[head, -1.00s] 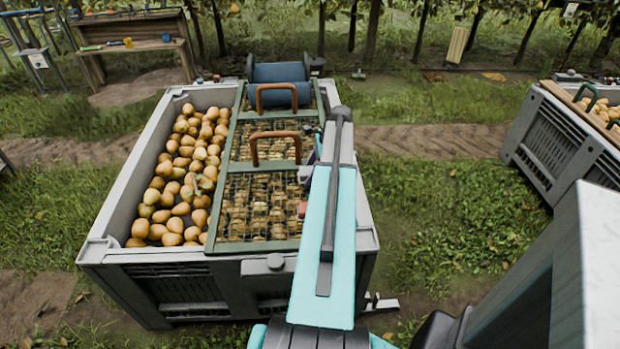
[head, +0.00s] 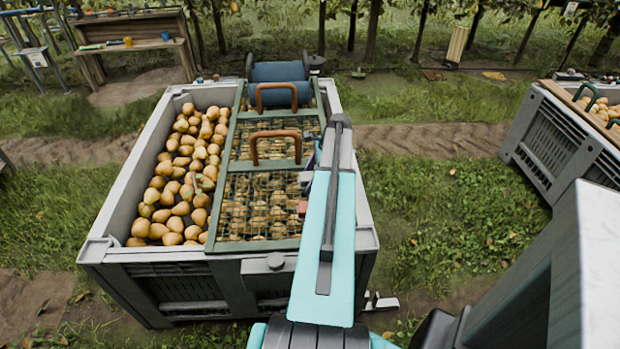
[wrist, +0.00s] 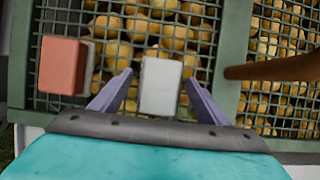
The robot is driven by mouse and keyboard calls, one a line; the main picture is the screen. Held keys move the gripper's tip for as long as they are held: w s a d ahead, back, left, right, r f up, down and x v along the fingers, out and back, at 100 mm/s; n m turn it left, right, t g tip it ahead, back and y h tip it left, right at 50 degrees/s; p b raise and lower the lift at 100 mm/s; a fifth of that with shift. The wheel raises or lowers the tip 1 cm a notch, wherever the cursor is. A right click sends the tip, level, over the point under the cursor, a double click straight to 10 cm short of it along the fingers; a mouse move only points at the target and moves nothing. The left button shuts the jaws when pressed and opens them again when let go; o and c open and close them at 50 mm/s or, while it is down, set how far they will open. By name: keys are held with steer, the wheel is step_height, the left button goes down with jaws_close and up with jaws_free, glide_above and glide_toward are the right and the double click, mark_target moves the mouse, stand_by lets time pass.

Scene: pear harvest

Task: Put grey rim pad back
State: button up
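The grey rim pad (wrist: 161,86) is a pale grey block, lying over the wire mesh of a green-framed lid (head: 257,245) on the pear bin. My gripper (wrist: 159,78) is open in the wrist view, one purple finger on each side of the pad. A small gap shows at the left finger; the right finger is very close to the pad, and I cannot tell whether it touches. A red pad (wrist: 62,66) lies to the left on the mesh and shows in the head view (head: 302,207). My arm hides most of the gripper in the head view.
The grey bin (head: 170,256) holds loose pears on its left side. A brown arched handle (head: 275,134) rises from the lid close to the gripper. A blue roll (head: 279,75) lies at the bin's far end. Another bin (head: 535,140) stands right, across open grass.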

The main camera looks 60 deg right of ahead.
steer(key=shift+r, duration=0.1)
steer(key=v, duration=1.2)
steer(key=shift+b, duration=0.4)
steer(key=shift+w+r, duration=0.1)
steer(key=shift+r, duration=0.05)
stand_by(0.4)
